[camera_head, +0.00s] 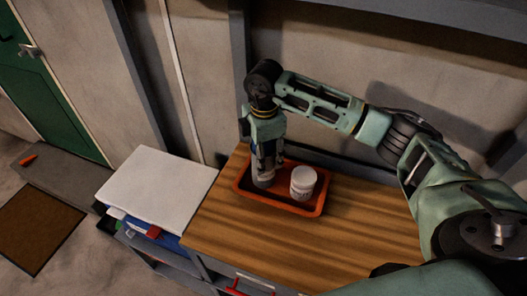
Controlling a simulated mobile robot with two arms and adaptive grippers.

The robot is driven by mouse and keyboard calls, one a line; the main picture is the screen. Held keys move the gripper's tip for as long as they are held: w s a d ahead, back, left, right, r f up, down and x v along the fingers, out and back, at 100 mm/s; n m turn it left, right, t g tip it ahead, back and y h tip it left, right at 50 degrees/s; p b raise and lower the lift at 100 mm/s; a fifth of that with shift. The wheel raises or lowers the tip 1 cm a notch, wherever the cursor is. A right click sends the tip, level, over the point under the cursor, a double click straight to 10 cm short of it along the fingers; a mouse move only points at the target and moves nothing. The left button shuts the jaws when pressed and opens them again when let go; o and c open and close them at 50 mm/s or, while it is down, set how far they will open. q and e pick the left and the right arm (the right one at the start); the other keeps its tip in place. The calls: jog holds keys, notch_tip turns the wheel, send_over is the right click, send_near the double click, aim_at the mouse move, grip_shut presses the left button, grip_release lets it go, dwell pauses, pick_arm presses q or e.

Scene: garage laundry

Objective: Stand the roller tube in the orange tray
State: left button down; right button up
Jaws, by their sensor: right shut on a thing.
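The orange tray (318,208) lies on the wooden worktop near its back edge. My right gripper (263,173) points down over the tray's left part and is shut on the roller tube (263,182). Only the tube's pale lower end shows below the fingers; the rest is hidden by the gripper. The tube looks upright and inside the tray's outline. Whether its foot touches the tray floor I cannot tell. My left gripper is not in view.
A white tub with a lid (303,181) stands in the tray, just right of the gripper. The wooden worktop (255,240) is clear in front and to the right. A white-topped unit (158,188) stands to the left. The wall is close behind.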

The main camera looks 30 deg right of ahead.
jog(key=shift+f, duration=0.25)
jog(key=o, duration=1.5)
notch_tip(320, 180, up, 11)
jog(key=b, duration=0.3)
jog(key=shift+b, duration=0.3)
jog(key=shift+s+r, duration=0.1)
jog(key=shift+r, duration=0.6)
jog(key=shift+f, duration=0.1)
